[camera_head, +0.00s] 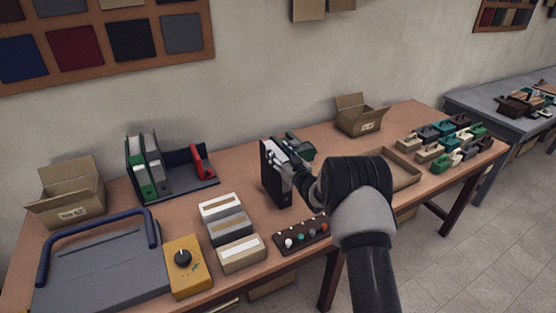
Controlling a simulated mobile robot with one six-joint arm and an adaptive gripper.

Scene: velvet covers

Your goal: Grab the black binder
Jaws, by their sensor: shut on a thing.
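The black binder (269,172) stands upright near the middle of the wooden table, its dark side showing. My gripper (284,167) reaches it from the right and is shut on its upper part. My arm hides part of the table to the right of the binder. Whether the binder's base touches the table is hard to tell.
Boxes (222,226) and a strip with coloured knobs (302,236) lie in front. Green items (299,146) sit just behind my gripper. An open carton (360,119) stands at the back right.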

